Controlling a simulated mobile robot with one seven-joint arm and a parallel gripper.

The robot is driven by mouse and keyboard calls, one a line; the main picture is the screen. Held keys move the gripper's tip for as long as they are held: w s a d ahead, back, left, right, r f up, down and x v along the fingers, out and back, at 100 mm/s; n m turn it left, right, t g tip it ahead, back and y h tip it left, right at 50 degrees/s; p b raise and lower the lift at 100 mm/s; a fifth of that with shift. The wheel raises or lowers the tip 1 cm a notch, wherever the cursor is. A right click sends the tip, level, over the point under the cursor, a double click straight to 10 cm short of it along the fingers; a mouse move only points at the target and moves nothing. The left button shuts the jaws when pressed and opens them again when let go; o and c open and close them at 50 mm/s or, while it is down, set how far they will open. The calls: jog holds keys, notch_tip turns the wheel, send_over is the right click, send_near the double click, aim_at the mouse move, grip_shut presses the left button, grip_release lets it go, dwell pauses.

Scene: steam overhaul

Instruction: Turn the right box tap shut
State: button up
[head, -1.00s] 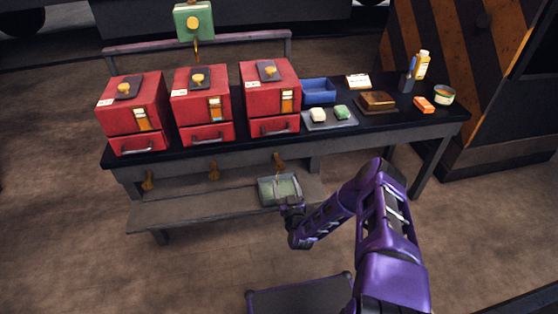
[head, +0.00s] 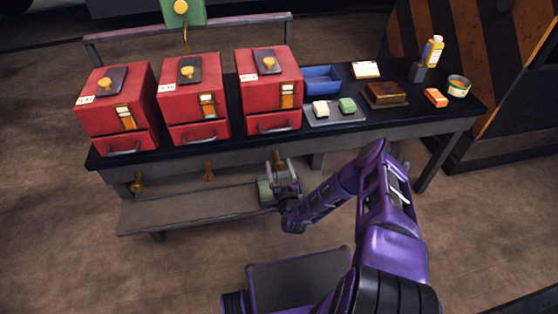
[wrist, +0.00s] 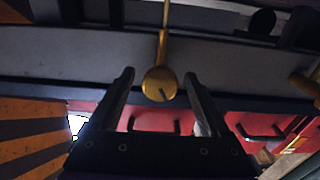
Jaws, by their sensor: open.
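The right box tap (head: 278,158) is a small brass tap under the table edge, below the right red box (head: 268,88). In the wrist view the tap's round brass end (wrist: 160,84) shows between my two fingers, with a thin brass stem running up from it. My gripper (head: 284,178) is open just below and in front of the tap; its fingers lie on either side of the brass end, and I cannot tell whether they touch it. My gripper (wrist: 160,76) holds nothing. How far the tap is turned cannot be told.
Two more brass taps, middle (head: 208,171) and left (head: 137,182), hang under their boxes. A blue bin (head: 322,80) and small items stand on the table's right.

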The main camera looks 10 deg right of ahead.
jog(key=shift+w, duration=0.25)
grip_shut()
dwell(0.4)
jog(key=shift+m, duration=2.9)
